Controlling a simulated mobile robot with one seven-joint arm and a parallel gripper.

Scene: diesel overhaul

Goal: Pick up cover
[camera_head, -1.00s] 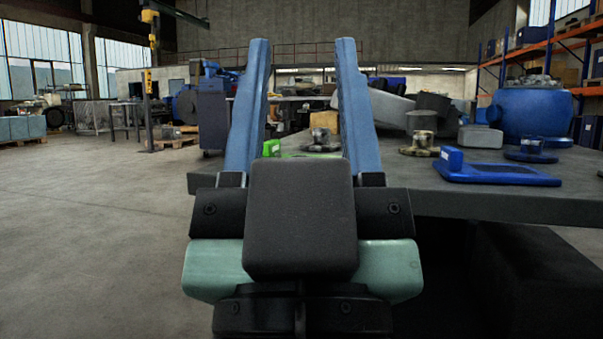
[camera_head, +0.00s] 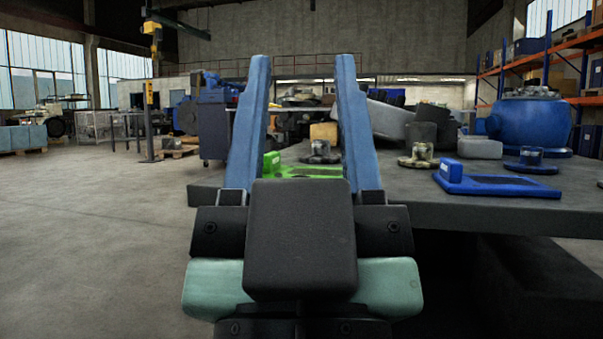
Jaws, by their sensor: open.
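My gripper (camera_head: 303,58) is open and empty. Its two blue fingers point forward and up, left of centre, over the near edge of the bench (camera_head: 480,212). No part here is plainly marked as the cover. Seen between the fingers are a green tray (camera_head: 318,171) and a dark flanged piece (camera_head: 321,153), both partly hidden by the fingers. Right of the fingers stands a brownish flanged piece (camera_head: 421,155), a round base with a short raised neck. A blue flanged piece (camera_head: 531,160) stands further right. None of these touches the fingers.
A blue tray (camera_head: 540,189) lies near the front edge of the bench. Behind stand a grey leaning slab (camera_head: 387,117), a dark cylinder (camera_head: 434,115), a grey block (camera_head: 480,148) and a big blue housing (camera_head: 528,123). Open floor (camera_head: 90,235) lies left.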

